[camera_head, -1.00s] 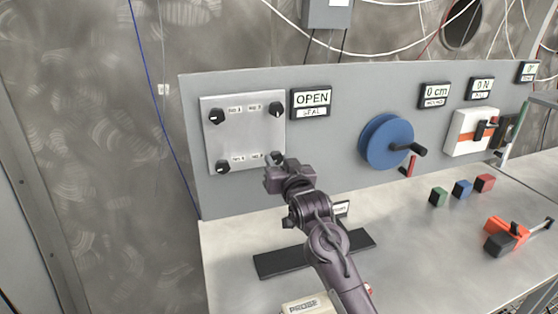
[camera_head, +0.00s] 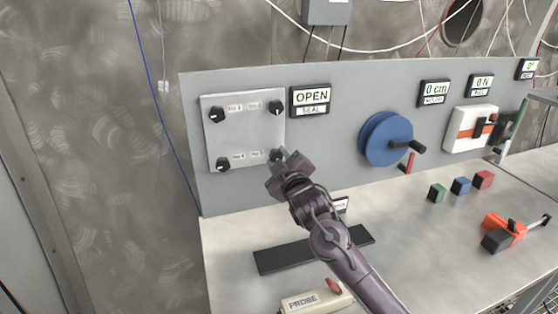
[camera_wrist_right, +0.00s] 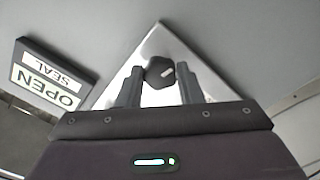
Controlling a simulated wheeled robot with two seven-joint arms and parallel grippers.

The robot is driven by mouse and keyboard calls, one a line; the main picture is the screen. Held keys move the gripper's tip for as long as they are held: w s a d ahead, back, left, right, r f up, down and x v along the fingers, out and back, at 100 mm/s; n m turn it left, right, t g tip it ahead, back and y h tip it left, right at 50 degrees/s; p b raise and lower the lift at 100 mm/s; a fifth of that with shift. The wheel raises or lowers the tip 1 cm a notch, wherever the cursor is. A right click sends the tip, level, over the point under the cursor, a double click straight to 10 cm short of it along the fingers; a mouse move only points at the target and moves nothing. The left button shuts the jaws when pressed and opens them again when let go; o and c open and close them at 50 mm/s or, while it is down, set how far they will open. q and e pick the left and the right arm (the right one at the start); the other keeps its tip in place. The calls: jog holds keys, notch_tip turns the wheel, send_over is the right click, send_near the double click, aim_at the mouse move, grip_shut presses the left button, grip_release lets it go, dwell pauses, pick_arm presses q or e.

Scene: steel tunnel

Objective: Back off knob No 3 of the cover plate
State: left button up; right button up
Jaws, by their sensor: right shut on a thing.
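The pale cover plate (camera_head: 240,130) is on the grey upright panel, with a black knob near each corner. Their small number labels are hard to read; the lower-right one seems to be No 3. My right gripper (camera_head: 277,163) is at this lower-right knob (camera_head: 275,154), partly hiding it. In the right wrist view, the dark knob (camera_wrist_right: 160,72) with a white pointer mark sits between the two fingers of my right gripper (camera_wrist_right: 160,84), which is shut on it. A sign (camera_head: 310,97) beside the plate reads OPEN, SEAL. My left gripper is out of view.
A blue wheel (camera_head: 385,138) with a crank handle is right of the plate. Below lie a black bar (camera_head: 283,258) and a box marked PROBE (camera_head: 315,299). Small green, blue and red blocks (camera_head: 461,187) and an orange tool (camera_head: 504,232) are on the bench at right.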

jog(key=shift+n, duration=1.2)
jog(key=o, duration=1)
jog(key=shift+s, duration=0.1)
jog(key=shift+s+d+f+b, duration=0.1)
jog(key=shift+s+f+b, duration=0.05)
jog(key=shift+s+b, duration=0.2)
jog(key=b+v, duration=0.1)
jog(key=v, duration=0.6)
jog(key=shift+b, duration=0.35)
